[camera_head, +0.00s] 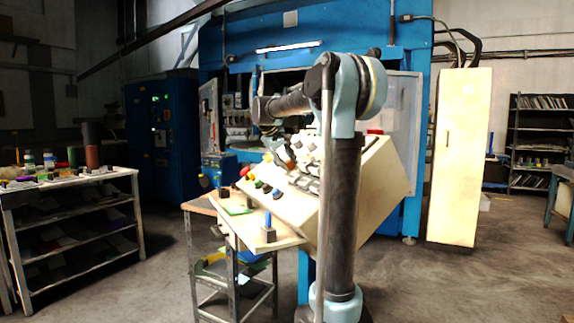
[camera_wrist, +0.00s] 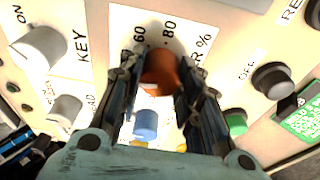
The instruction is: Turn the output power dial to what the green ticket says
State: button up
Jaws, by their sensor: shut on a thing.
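The output power dial (camera_wrist: 160,68) is an orange-brown knob in the wrist view, on a pale panel. Its scale shows 60 and 80 above it and part of a label ending in "R %". My gripper (camera_wrist: 161,78) is shut on this knob, one dark finger on each side. The fingers hide much of the scale, and I cannot make out the dial's pointer. A green printed card (camera_wrist: 302,121), possibly the green ticket, shows at the right edge; its text is too small to read. In the head view, my arm partly covers the sloping cream console (camera_head: 365,190).
Around the dial are a grey key switch (camera_wrist: 42,47), a black knob (camera_wrist: 272,80), a blue button (camera_wrist: 146,123) and a green button (camera_wrist: 236,122). A loaded shelf (camera_head: 75,188) is at left.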

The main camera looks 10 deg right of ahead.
jog(key=shift+m, duration=1.2)
jog(key=o, duration=1)
jog(key=shift+o, duration=0.2)
jog(key=v, duration=1.1)
jog(key=shift+a+r, duration=0.15)
jog(key=shift+a, duration=0.35)
jog(key=shift+s, duration=0.2)
